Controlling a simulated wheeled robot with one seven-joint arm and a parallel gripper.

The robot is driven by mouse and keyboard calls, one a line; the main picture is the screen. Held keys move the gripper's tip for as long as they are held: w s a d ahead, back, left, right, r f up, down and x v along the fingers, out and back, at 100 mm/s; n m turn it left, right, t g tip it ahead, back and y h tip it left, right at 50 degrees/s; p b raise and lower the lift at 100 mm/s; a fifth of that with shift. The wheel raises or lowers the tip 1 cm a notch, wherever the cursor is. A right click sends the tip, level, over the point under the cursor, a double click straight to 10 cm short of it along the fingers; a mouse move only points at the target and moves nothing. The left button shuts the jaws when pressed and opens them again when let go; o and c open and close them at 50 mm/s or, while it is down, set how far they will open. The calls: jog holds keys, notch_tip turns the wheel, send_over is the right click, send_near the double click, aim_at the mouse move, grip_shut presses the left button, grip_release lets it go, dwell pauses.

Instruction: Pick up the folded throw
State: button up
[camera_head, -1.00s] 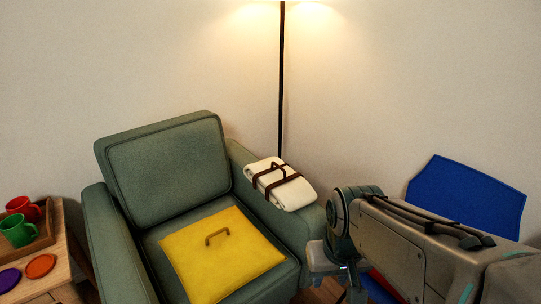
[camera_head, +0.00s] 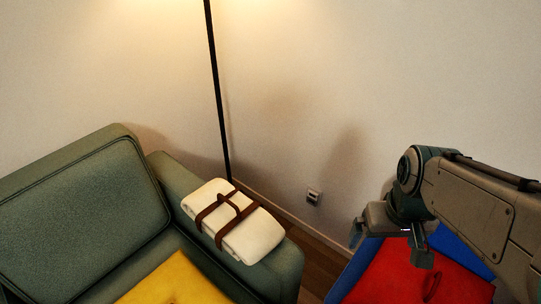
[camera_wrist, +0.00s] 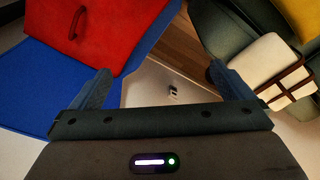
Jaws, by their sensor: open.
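The folded throw (camera_head: 256,233) is cream-white, bound with brown straps that form a handle on top. It lies on the right armrest of the green armchair (camera_head: 75,210) in the head view.
A yellow cushion (camera_head: 172,283) lies on the armchair seat. A black lamp pole (camera_head: 217,95) stands behind the armrest. A blue chair (camera_head: 352,272) with a red cushion (camera_head: 395,275) is below my gripper. A narrow strip of wooden floor (camera_head: 318,262) separates the chairs.

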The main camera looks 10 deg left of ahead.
jog(key=w+a+r+n+p, duration=0.1)
jog(key=w+a+r+n, duration=0.2)
jog(key=w+a+n, duration=0.6)
jog(key=n+g+p, duration=0.2)
jog(key=n+p, duration=0.1)
jog(key=n, duration=1.6)
send_over(227, 200)
notch_tip(227, 200, down, 5)
notch_tip(227, 200, down, 8)
jog(key=shift+w+d+b, duration=0.1)
jog(key=shift+b, duration=0.5)
jog(key=shift+f+b, duration=0.3)
jog(key=shift+f, duration=2.55)
jog(key=c, duration=1.4)
jog(key=shift+r, duration=0.1)
jog(key=shift+c, duration=0.5)
jog(key=shift+r, duration=0.15)
